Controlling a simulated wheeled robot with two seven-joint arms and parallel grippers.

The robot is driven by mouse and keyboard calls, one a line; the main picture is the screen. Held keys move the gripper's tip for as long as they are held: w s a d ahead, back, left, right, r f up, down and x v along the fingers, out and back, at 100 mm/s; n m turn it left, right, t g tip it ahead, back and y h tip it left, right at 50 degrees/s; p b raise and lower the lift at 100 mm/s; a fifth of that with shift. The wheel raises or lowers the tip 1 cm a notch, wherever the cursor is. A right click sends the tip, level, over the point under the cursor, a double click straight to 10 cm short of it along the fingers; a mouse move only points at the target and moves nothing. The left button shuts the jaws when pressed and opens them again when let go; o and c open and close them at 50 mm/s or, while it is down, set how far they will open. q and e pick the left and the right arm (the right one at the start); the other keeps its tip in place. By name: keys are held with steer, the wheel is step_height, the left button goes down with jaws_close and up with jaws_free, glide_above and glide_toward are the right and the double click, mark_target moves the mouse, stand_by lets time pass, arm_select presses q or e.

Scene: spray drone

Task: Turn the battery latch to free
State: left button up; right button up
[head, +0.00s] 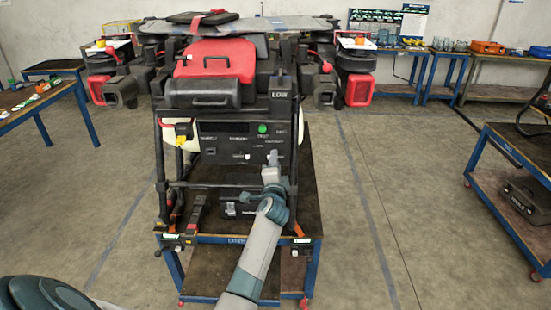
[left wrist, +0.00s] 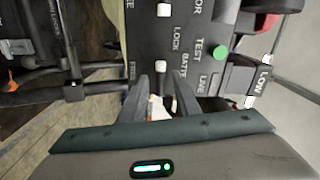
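The spray drone's dark front panel (head: 228,143) faces me on a cart and carries printed labels, white knobs and a green button (head: 262,128). My left gripper (head: 273,157) is raised at the panel's lower right. In the left wrist view, its two dark fingers (left wrist: 161,78) stand apart with a gap between them. A small white-tipped knob (left wrist: 161,66) shows at the gap, close to the BATTERY and LOCK lettering. Whether the fingers touch it cannot be told. Another white knob (left wrist: 163,10) sits farther along the panel. My right gripper is not in view.
The drone's black frame legs surround the panel, and a red-topped tank (head: 216,60) sits above. A blue cart (head: 215,240) bears the drone. A workbench (head: 35,105) stands left and a blue trolley (head: 510,165) right. The floor between is clear.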

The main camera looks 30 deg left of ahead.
arm_select(q)
steer(key=shift+x, duration=0.8)
jaws_close()
steer(key=shift+f, duration=0.1)
steer(key=n+b, duration=0.6)
steer(key=n, duration=1.2)
steer(key=shift+d+b, duration=0.1)
steer(key=shift+b, duration=0.2)
